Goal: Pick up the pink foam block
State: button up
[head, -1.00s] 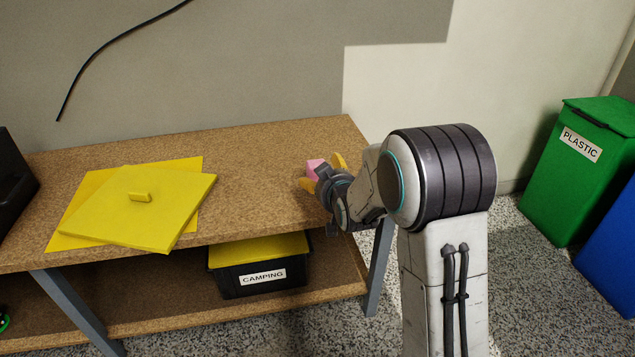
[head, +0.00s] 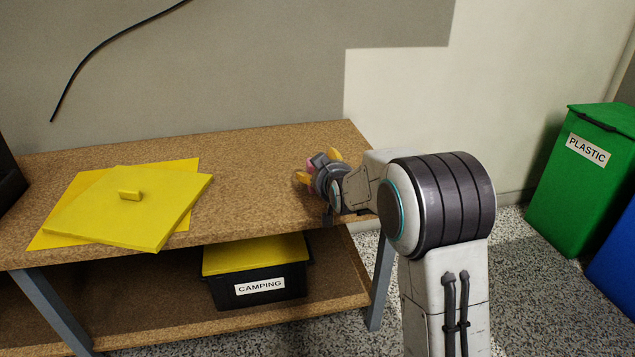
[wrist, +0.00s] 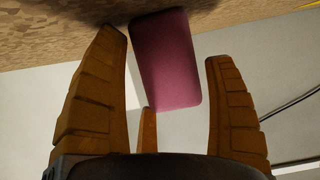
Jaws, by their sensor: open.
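The pink foam block (wrist: 166,60) shows in the wrist view as a rounded, upright-looking slab against the wood of the bench top. It lies between the fingers of my gripper (wrist: 165,50), closer to the left finger, with a visible gap to the right finger. A third, shorter finger shows near the block's lower end. In the head view my gripper (head: 318,166) is low over the right end of the bench, its orange fingers spread. Only a sliver of the pink block (head: 311,161) shows there; the gripper hides the rest.
The bench (head: 250,165) has a yellow lid (head: 150,215) on a yellow sheet at its left. A black camping box (head: 258,288) stands on the lower shelf. Green (head: 575,185) and blue bins stand on the floor at right. The bench behind the gripper is clear.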

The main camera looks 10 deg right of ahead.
jog(key=shift+o, duration=0.2)
jog(key=c, duration=0.5)
jog(key=shift+r, duration=0.1)
